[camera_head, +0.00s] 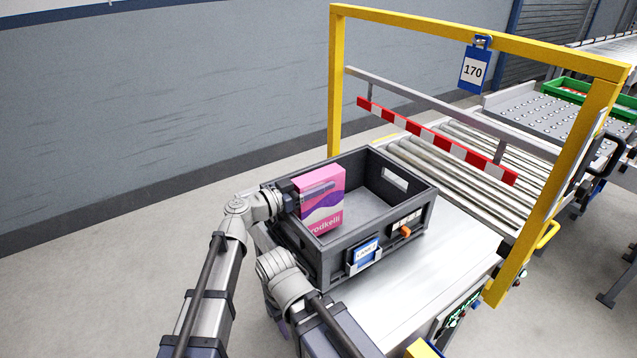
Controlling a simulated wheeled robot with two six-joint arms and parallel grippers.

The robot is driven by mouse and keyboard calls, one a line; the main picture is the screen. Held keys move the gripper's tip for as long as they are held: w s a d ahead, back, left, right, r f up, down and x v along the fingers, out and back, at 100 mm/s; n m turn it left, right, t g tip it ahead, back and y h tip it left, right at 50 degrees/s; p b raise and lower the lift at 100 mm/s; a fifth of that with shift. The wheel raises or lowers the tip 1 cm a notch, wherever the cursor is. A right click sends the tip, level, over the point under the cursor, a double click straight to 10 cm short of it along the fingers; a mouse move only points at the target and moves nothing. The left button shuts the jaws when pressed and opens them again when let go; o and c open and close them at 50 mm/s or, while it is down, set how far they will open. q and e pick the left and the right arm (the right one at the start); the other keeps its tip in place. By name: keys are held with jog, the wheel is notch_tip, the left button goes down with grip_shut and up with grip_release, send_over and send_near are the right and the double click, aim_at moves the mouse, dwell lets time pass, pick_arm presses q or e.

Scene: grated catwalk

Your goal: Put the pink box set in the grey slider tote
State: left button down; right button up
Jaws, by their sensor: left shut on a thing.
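The pink box set (321,203), a pink and purple carton with white lettering, is upright at the left end of the dark grey tote (378,241). Its lower part overlaps the tote's opening, close to the left rim; I cannot tell whether it touches the tote's floor. My left gripper (289,196) is shut on the box from its left side, with the fingertips partly hidden.
The tote stands on a pale conveyor deck (425,283), with rollers (437,165) behind it. The tote's visible interior is otherwise empty.

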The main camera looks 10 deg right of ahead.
pick_arm(q)
jog(key=shift+f, duration=0.3)
jog(key=shift+r, duration=0.1)
jog(key=shift+c, duration=1.1)
grip_release()
jog(key=shift+r+p, duration=0.5)
jog(key=shift+r, duration=0.05)
jog(key=v, duration=1.2)
jog(key=shift+s+r, duration=0.1)
